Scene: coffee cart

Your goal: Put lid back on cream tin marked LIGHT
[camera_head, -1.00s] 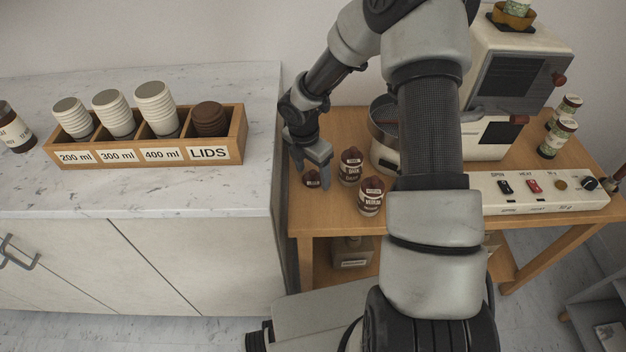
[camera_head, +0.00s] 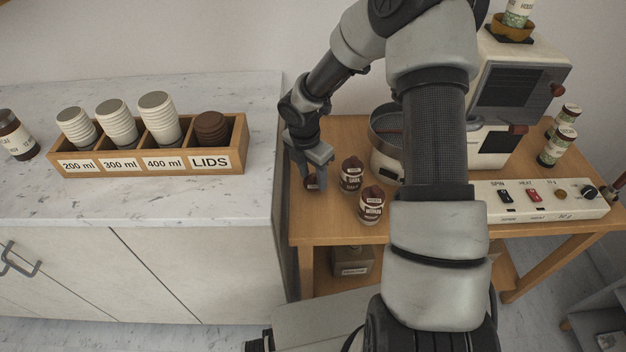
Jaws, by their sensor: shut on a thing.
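My gripper (camera_head: 314,182) points down over the left end of the wooden table and is shut on a small dark red-brown lid (camera_head: 311,184) with a pale label. The fingers partly cover the lid, and I cannot tell whether it touches the table. Just to the right stand two cream tins with brown lids on, one seemingly marked DARK (camera_head: 351,180) and, nearer the front, one seemingly marked MEDIUM (camera_head: 370,210). I cannot make out an open cream tin marked LIGHT. My arm hides part of the table to the right of these tins.
The wooden table (camera_head: 335,228) also carries a round pan-like machine part (camera_head: 386,130), a switch panel (camera_head: 545,199) and labelled jars (camera_head: 557,146). A marble counter (camera_head: 150,208) on the left holds a wooden cup-and-lid rack (camera_head: 243,150).

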